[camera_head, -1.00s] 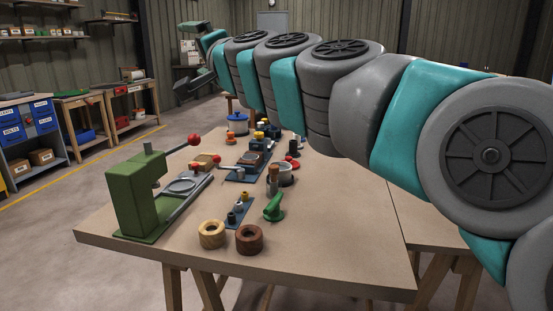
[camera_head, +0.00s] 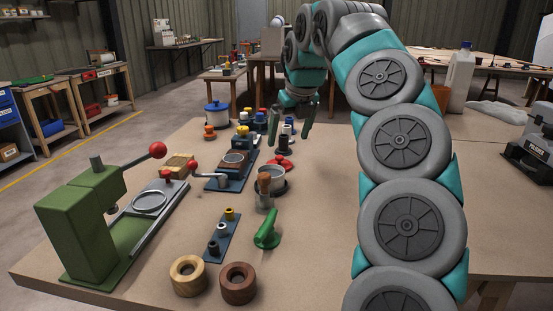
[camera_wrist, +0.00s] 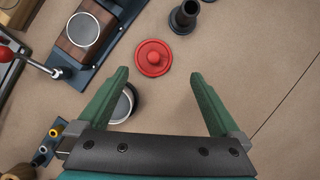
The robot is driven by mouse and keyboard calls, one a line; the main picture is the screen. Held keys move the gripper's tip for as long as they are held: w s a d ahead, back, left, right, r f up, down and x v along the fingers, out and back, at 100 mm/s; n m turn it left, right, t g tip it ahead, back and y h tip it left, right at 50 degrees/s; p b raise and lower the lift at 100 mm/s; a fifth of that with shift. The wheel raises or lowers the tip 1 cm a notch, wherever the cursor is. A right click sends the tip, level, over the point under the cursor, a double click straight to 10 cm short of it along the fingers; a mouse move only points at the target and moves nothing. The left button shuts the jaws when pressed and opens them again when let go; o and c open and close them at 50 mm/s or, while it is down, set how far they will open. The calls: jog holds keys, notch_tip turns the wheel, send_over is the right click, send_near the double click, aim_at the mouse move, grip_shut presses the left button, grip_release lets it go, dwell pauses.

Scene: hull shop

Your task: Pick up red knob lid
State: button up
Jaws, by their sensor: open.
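The red knob lid (camera_wrist: 153,58) is a flat round red disc with a small knob on top. It lies on the table and shows whole in the wrist view, ahead of and between my finger lines. In the head view the red lid (camera_head: 280,164) sits behind the grey pot. My gripper (camera_wrist: 152,75) is open and empty, its two green fingers apart above the table. In the head view my gripper (camera_head: 291,130) hangs above and beyond the lid, pointing down.
A grey pot (camera_head: 271,178) stands close to the lid, partly behind my left finger in the wrist view. A dark stepped cylinder (camera_wrist: 184,16) is just beyond the lid. A clamp fixture (camera_wrist: 86,32) lies left. The table (camera_wrist: 255,60) to the right is clear.

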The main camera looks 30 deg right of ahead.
aim_at(280, 157)
jog(key=shift+w+a+f, duration=0.1)
jog(key=shift+a+f, duration=0.2)
jog(key=shift+f, duration=0.3)
jog(key=shift+a+x, duration=0.15)
jog(key=shift+x, duration=1.6)
jog(key=shift+a+x, duration=0.1)
jog(key=shift+x, duration=1.65)
jog(key=shift+c, duration=0.2)
jog(key=c, duration=1)
jog(key=shift+r, duration=0.2)
